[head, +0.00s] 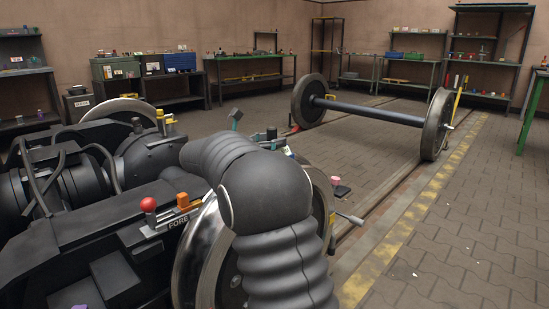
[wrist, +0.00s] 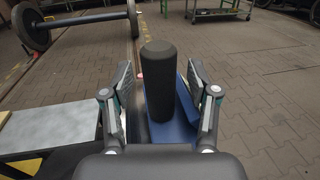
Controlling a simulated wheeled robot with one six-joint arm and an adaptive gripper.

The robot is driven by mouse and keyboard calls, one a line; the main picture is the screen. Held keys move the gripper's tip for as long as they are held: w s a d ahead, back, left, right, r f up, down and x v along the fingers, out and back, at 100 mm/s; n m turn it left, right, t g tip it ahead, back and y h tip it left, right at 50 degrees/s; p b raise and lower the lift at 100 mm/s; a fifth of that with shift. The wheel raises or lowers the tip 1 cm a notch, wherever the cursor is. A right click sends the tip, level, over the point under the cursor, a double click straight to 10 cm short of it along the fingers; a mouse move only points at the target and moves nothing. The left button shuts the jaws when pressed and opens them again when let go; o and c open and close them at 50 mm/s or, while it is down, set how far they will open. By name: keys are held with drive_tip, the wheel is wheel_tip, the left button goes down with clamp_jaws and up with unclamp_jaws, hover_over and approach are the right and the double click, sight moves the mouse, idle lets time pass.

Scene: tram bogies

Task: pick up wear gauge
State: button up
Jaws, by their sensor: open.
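In the wrist view my gripper (wrist: 160,72) is open, with one finger on each side of a dark upright cylinder (wrist: 158,85). Gaps show between the cylinder and both fingers. A blue piece (wrist: 186,125) lies around the cylinder's lower right side. I cannot tell for sure whether the cylinder and blue piece are the wear gauge, or whether they are joined. In the head view a small dark cylinder top (head: 271,133) shows just beyond my bulky dark arm, which hides most of what is there.
A dark bogie (head: 80,240) with a red ball-topped lever (head: 148,205) fills the left foreground. A wheelset (head: 365,112) stands on the rails beyond. Benches and shelves (head: 250,72) line the walls.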

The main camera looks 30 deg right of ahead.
sight(271, 127)
clamp_jaws()
drive_tip(key=shift+r, duration=0.5)
wheel_tip(271, 127, up, 4)
drive_tip(key=shift+f+p, duration=0.2)
drive_tip(key=shift+p, duration=0.6)
drive_tip(key=s+d+r+p, duration=0.1)
drive_tip(key=s+d+r, duration=0.5)
drive_tip(key=s+d, duration=0.2)
drive_tip(key=shift+s+d+r, duration=0.15)
drive_tip(key=shift+r, duration=0.1)
